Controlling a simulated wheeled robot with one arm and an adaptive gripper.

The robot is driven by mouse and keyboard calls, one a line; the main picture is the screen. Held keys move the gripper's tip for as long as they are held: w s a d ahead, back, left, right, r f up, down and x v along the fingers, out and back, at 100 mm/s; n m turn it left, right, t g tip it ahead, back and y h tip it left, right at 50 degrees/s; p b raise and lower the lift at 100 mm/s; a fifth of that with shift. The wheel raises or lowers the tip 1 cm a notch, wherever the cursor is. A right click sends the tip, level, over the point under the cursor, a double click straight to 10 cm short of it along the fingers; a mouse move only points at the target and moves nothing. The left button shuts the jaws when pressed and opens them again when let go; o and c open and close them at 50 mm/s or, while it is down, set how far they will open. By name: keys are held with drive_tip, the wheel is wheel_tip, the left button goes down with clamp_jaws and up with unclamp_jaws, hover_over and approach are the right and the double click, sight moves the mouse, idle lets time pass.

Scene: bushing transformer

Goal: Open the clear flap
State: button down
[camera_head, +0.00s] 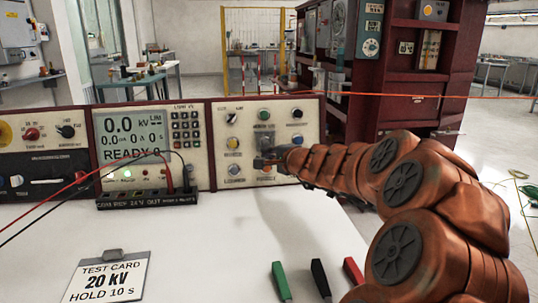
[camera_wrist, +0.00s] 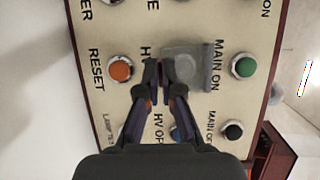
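The clear flap (camera_wrist: 184,66) is a small see-through grey cover on the control panel, between the HV and MAIN ON labels in the wrist view. It lies over its control and looks down. In the head view it is a small greyish patch (camera_head: 264,139) just above my gripper (camera_head: 264,162). In the wrist view my gripper (camera_wrist: 159,68) has its dark fingertips close together at the flap's left edge. The right fingertip overlaps that edge in the picture; I cannot tell whether it touches. Nothing is visibly held between the fingers.
Around the flap sit an orange RESET button (camera_wrist: 121,68), a green button (camera_wrist: 244,66) and a black button (camera_wrist: 233,130). The tester display (camera_head: 133,137) stands left, with red and black leads. A test card (camera_head: 105,278) lies on the white table, whose middle is clear.

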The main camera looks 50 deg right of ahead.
drive_tip(key=shift+r+p, duration=0.15)
drive_tip(key=shift+p, duration=0.25)
wheel_tip(320, 180, up, 10)
drive_tip(key=m+g+y+p, duration=0.4)
drive_tip(key=g+y+p, duration=0.5)
drive_tip(key=p, duration=3.5)
drive_tip(key=shift+w+f+g+y, duration=0.15)
drive_tip(key=shift+f+g+y, duration=0.15)
drive_tip(key=shift+g, duration=2.8)
drive_tip(key=shift+d+r, duration=0.1)
drive_tip(key=c, duration=1.4)
unclamp_jaws()
